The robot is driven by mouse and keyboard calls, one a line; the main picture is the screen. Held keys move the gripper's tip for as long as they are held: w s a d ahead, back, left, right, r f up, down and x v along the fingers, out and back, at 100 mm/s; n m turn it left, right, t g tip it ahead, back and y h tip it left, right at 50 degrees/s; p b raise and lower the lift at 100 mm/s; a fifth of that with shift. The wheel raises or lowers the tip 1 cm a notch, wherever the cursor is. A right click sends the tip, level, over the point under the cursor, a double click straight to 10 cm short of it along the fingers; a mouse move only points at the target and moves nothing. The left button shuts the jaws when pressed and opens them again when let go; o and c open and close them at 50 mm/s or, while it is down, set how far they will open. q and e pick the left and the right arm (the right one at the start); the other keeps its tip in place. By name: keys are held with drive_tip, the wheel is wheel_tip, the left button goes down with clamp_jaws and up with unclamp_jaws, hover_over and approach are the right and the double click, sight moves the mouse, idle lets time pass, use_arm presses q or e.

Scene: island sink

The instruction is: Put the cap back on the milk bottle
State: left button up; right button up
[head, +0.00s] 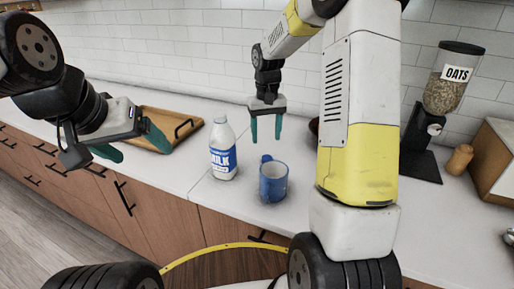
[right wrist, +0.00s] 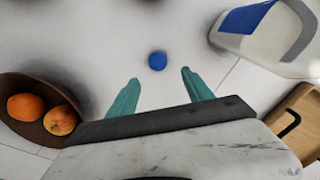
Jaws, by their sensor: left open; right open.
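The white milk bottle (head: 222,158) with a blue label stands upright on the counter, its top bare of any blue cap. Part of it shows at the upper right of the right wrist view (right wrist: 270,45). The blue cap (right wrist: 157,61) lies on the counter, just beyond and between my right fingertips in that view; I cannot make it out in the head view. My right gripper (head: 266,130) is open and empty, pointing down behind and right of the bottle. It also shows in the right wrist view (right wrist: 160,77). My left gripper (head: 130,146) is open and empty at the left.
A blue mug (head: 273,185) stands in front of the bottle, to its right. A wooden tray (head: 145,137) lies left of the bottle. A brown bowl (right wrist: 35,128) holds fruit. An oats dispenser (head: 450,90) and a small wooden jar (head: 460,159) stand at the right.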

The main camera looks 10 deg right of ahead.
sight(267, 157)
drive_tip(key=shift+f, duration=1.25)
drive_tip(key=shift+s, duration=0.1)
drive_tip(key=f, duration=0.5)
drive_tip(key=shift+s+d+f, duration=0.15)
drive_tip(key=shift+s+d, duration=0.05)
drive_tip(key=shift+s, duration=0.1)
clamp_jaws()
